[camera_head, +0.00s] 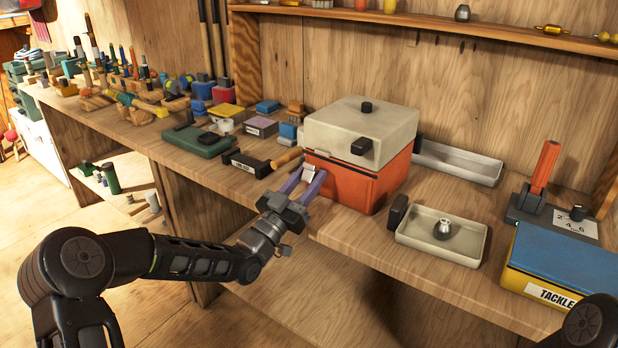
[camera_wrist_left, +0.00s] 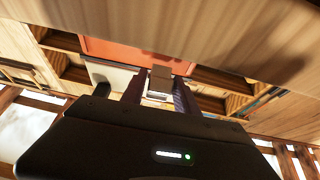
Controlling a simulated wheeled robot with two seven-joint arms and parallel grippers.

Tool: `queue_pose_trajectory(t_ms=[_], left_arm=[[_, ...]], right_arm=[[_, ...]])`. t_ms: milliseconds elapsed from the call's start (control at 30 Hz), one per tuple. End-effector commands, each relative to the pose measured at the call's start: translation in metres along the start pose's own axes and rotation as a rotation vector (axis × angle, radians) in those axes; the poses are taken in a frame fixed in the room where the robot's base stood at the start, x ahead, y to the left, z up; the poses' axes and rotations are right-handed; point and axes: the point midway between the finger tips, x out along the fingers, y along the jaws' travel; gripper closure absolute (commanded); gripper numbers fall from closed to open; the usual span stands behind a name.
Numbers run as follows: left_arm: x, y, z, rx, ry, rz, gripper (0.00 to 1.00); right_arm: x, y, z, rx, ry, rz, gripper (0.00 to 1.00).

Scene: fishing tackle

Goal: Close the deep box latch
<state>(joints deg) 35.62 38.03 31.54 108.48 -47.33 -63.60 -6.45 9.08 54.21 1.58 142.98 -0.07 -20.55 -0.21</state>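The deep box (camera_head: 355,187) is orange with a cream lid (camera_head: 362,130), which sits down on it. The lid has a black knob and a black block on its side. A small pale latch (camera_head: 309,173) is on the box's front face. My left gripper (camera_head: 306,177) is at that face, its two purple fingers spread on either side of the latch. The wrist view shows the latch (camera_wrist_left: 160,82) between the fingers; I cannot tell whether they touch it. My right gripper is not in view.
A wooden-handled tool (camera_head: 286,157) lies just left of the box. A shallow tray (camera_head: 470,248) holding a metal weight is to the right, with a blue and yellow tackle box (camera_head: 556,270) beyond. A long tray (camera_head: 470,165) is behind. Several small items crowd the bench's left.

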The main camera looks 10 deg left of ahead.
Motion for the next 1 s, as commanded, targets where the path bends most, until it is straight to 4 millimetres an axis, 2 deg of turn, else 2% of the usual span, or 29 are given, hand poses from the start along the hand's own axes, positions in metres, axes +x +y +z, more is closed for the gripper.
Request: queue_pose_trajectory(t_ms=[67,400,767,1000], left_arm=[[0.0,0.0,0.0,0.0,0.0,0.0,0.71],[0.0,0.0,0.0,0.0,0.0,0.0,0.99],[0.0,0.0,-0.001,0.001,-0.008,0.0,1.0],[0.002,0.0,-0.007,0.003,-0.069,0.001,1.0]], right_arm=[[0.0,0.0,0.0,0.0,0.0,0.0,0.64],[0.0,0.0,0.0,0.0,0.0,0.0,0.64],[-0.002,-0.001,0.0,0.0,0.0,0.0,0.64],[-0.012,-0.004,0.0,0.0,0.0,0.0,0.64]])
